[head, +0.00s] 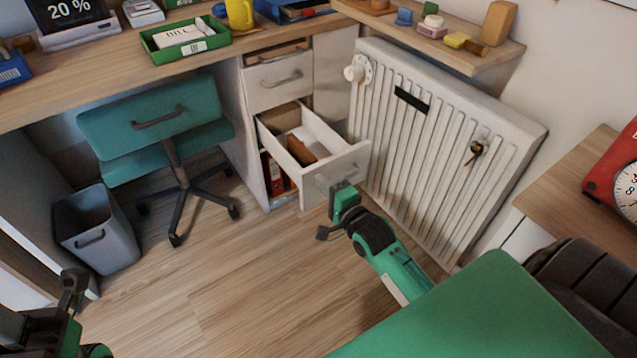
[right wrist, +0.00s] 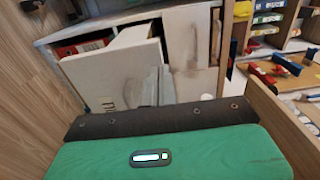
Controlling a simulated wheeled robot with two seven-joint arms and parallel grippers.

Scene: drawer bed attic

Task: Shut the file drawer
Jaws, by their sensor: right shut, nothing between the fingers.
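The file drawer (head: 345,165) is pulled out of the white cabinet under the desk in the head view. A brown item and white contents show inside it. Its grey handle (head: 336,172) is on the front panel. My right gripper (head: 343,190) is shut and empty, right at the drawer front near the handle; I cannot tell if it touches. In the right wrist view the white drawer front (right wrist: 115,75) fills the area ahead of the gripper. My left gripper (head: 72,285) is at the lower left of the head view, far from the drawer, its fingers unclear.
A white radiator (head: 430,140) stands close to the right of the drawer. A teal chair (head: 150,120) and a grey bin (head: 95,230) stand to the left. The upper drawer (head: 278,80) is slightly open. The wooden floor (head: 240,275) in front is clear.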

